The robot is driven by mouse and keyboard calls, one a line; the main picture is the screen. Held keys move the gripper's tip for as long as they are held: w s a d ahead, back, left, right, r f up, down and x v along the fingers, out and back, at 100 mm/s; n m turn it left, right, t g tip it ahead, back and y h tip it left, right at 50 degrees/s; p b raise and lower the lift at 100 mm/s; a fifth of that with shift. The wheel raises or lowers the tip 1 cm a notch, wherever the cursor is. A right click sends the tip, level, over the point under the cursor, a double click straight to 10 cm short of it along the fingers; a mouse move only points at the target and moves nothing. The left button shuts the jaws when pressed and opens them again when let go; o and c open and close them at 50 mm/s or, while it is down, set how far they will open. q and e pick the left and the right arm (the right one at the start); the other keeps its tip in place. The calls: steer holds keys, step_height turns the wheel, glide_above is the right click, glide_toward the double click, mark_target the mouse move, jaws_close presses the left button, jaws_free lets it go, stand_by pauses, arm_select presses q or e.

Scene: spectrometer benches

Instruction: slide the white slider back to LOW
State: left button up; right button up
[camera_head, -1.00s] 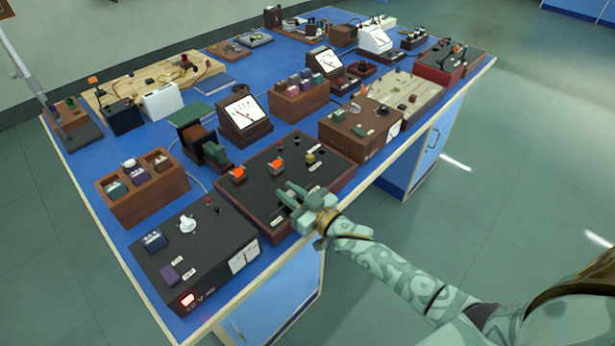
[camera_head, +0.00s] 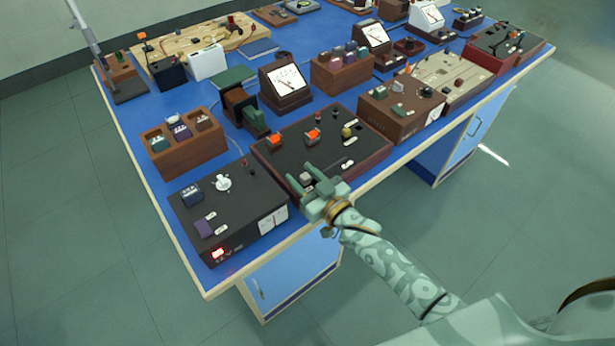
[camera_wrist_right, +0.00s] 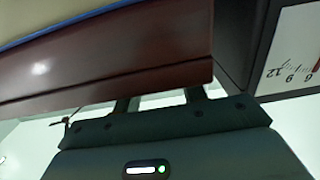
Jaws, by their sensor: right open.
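The black-topped panel in a dark red-brown wooden frame (camera_head: 375,157) stands at the bench's near edge in the head view. It carries two orange knobs (camera_head: 312,134) and several small labels. My right gripper (camera_head: 301,174) is open over the panel's near left part. A small pale grey-white block (camera_head: 306,178) shows between its fingers; it may be the white slider, and I cannot tell whether a finger touches it. The LOW marking is not legible. In the right wrist view, the panel's wooden side (camera_wrist_right: 110,60) hides the fingertips. My left gripper is not in view.
A black box with a white knob (camera_head: 223,183) and a red lit display stands left of the panel. A brown box with a meter (camera_head: 402,112) is on its right. Behind are a dial meter (camera_head: 286,85) and a wooden tray (camera_head: 187,158). Open floor lies in front.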

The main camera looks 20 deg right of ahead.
steer(key=p+v, duration=0.2)
steer(key=v, duration=1.4)
steer(key=shift+s+p, duration=0.2)
steer(key=shift+p, duration=0.1)
steer(key=s+d+f+g+h, duration=0.25)
steer(key=s+f, duration=0.25)
steer(key=f, duration=0.4)
steer(key=s+d+f+g+h, duration=0.1)
steer(key=s+d+f+g, duration=0.1)
steer(key=s+f+g, duration=0.45)
steer(key=s+d+f+h, duration=0.2)
steer(key=s+f, duration=0.1)
steer(key=f, duration=0.7)
steer(key=s+f+g, duration=0.3)
steer(key=s+f, duration=0.2)
steer(key=s, duration=0.6)
steer(key=s+a+f+g, duration=0.1)
steer(key=s+f+g, duration=0.3)
steer(key=s, duration=0.6)
steer(key=shift+s+a+f+h, duration=0.25)
steer(key=shift+s+f+h, duration=0.1)
steer(key=shift+s+f, duration=0.1)
